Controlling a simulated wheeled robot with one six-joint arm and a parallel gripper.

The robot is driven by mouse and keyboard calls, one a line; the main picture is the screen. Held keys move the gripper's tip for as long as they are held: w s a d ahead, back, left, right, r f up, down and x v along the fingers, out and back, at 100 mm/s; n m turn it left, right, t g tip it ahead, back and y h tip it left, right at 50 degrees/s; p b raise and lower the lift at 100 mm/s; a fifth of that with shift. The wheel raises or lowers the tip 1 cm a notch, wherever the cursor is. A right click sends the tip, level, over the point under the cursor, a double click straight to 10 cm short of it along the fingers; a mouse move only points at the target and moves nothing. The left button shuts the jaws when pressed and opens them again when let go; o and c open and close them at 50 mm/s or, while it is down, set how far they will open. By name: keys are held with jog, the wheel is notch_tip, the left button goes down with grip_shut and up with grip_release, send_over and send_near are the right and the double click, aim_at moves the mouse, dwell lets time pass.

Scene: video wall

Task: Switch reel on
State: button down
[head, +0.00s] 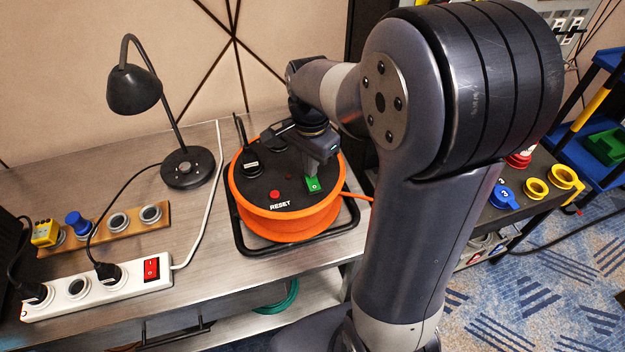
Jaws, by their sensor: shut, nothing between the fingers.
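An orange cable reel (285,226) lies on the metal bench, with a black round top. A green rocker switch (313,185) sits on the right of that top. A red button (274,195) labelled RESET is to its left. My gripper (312,173) points down at the green switch, with its tips at or just above the switch's far edge. I cannot tell whether they touch. The gripper is shut and holds nothing. It hides part of the reel's top behind it.
A white power strip (118,287) with a red switch (151,268) lies at the front left. A black desk lamp (186,166) stands behind it. A wooden strip with sockets (165,213) is near it. Bare bench (206,275) lies left of the reel.

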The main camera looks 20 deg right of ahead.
jog(key=shift+f+b, duration=0.45)
jog(key=shift+f, duration=0.2)
dwell(0.3)
notch_tip(320, 180, up, 7)
jog(key=p, duration=0.6)
dwell(0.4)
notch_tip(320, 180, down, 7)
jog(key=b, duration=0.6)
jog(key=shift+f, duration=0.1)
jog(key=shift+r, duration=0.25)
